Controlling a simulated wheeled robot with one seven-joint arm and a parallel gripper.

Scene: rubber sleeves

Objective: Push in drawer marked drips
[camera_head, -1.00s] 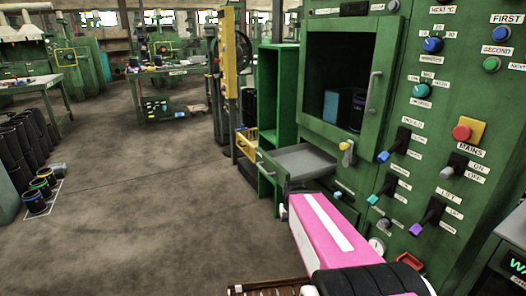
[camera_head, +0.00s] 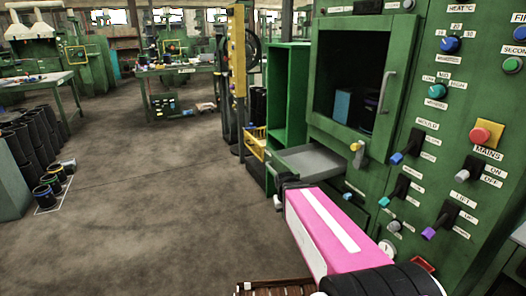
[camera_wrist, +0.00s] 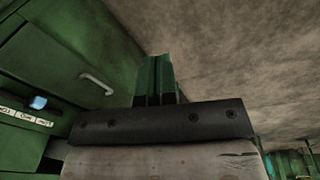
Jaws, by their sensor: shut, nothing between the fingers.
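A drawer (camera_head: 309,161) with a grey inside stands pulled out of the green machine, below its windowed door, in the head view. No marking on it can be read. My gripper (camera_wrist: 157,72) shows in the wrist view with its green fingers together and nothing between them. In the head view my pink arm reaches toward the drawer, and its dark end overlaps the drawer's near front corner. Whether the fingers touch the drawer is hidden there. The wrist view shows a green front with a pale bar handle (camera_wrist: 97,84), to the left of the fingers and apart from them.
The machine's panel with switches and a red button (camera_head: 486,135) rises at right. An open green cabinet (camera_head: 288,95) and a yellow bin (camera_head: 255,141) stand behind the drawer. Black rolls (camera_head: 30,150) stand at far left. The floor between is clear.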

